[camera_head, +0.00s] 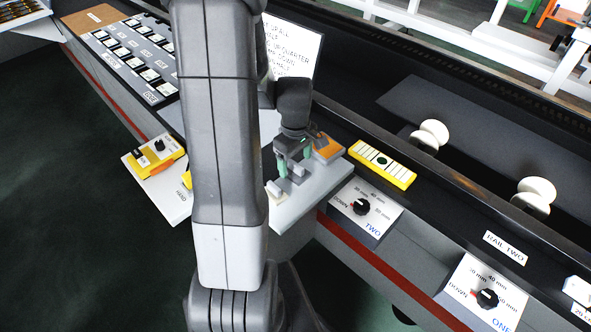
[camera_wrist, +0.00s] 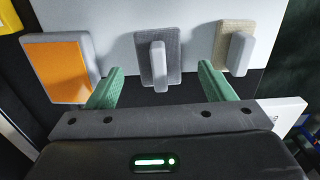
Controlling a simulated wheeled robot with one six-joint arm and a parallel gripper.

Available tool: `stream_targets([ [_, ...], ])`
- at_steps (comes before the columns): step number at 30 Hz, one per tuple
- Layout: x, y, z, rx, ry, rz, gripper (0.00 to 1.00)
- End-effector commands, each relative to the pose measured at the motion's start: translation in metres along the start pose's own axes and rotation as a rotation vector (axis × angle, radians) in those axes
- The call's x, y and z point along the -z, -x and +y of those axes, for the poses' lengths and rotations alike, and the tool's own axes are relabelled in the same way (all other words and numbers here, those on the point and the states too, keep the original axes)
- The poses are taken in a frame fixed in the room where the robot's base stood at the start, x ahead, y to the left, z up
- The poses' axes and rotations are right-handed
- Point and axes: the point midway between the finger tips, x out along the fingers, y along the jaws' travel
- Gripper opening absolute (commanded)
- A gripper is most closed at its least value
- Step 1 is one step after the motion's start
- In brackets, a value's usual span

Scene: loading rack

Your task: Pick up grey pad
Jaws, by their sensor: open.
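The grey pad (camera_wrist: 174,66) lies on a light board (camera_wrist: 133,14), with an upright grey handle on it. In the wrist view it sits between the green fingers of my gripper (camera_wrist: 161,86), which is open. The fingers stand apart on either side of the pad, and I see no contact. In the head view my gripper (camera_head: 290,164) is low over the board, and the grey pad (camera_head: 297,174) is partly hidden by it.
An orange pad (camera_wrist: 60,68) is left of the grey pad, and a beige pad (camera_wrist: 235,46) with a pale handle is right of it. A yellow strip (camera_head: 382,165) and a dial panel marked TWO (camera_head: 365,208) lie to the right. A yellow control box (camera_head: 154,157) is at the left.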

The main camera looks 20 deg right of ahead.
Motion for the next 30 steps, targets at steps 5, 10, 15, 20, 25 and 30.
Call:
stream_targets([
  [5,0.000,-0.019,0.000,0.002,0.000,-0.001,0.75],
  [10,0.000,-0.025,0.001,0.000,0.000,0.000,0.75],
  [15,0.000,-0.025,0.001,-0.001,0.000,0.001,0.75],
  [20,0.000,-0.025,0.001,-0.001,0.000,0.000,0.46],
  [25,0.000,-0.025,0.001,-0.001,0.000,0.000,0.27],
  [30,0.000,-0.025,0.001,-0.001,0.000,0.001,0.27],
])
